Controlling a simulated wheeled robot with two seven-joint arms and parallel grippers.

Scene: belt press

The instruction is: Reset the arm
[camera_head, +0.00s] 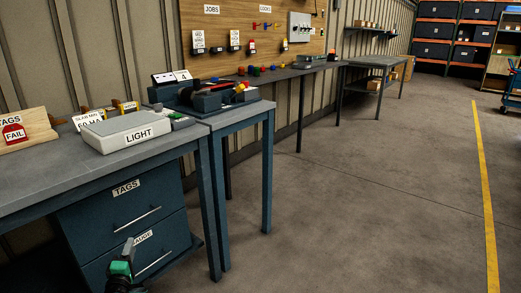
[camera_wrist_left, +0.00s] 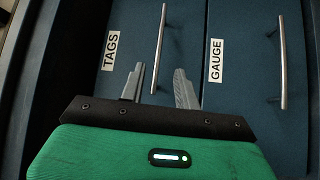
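My left gripper (camera_head: 128,245) shows at the bottom left of the head view, in front of the drawer unit under the near bench. In the left wrist view its two grey fingers (camera_wrist_left: 159,72) stand apart with nothing between them, so it is open and empty. Beyond the fingers are the shut TAGS drawer (camera_wrist_left: 138,35) and GAUGE drawer (camera_wrist_left: 250,60), each with a metal bar handle. The fingers appear clear of both handles. My right gripper is in neither view.
The near bench (camera_head: 40,185) holds a LIGHT box (camera_head: 125,130) and a wooden tag stand (camera_head: 35,125). A further bench (camera_head: 240,115) carries a dark device. Open floor (camera_head: 360,200) with a yellow line (camera_head: 484,190) lies to the right.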

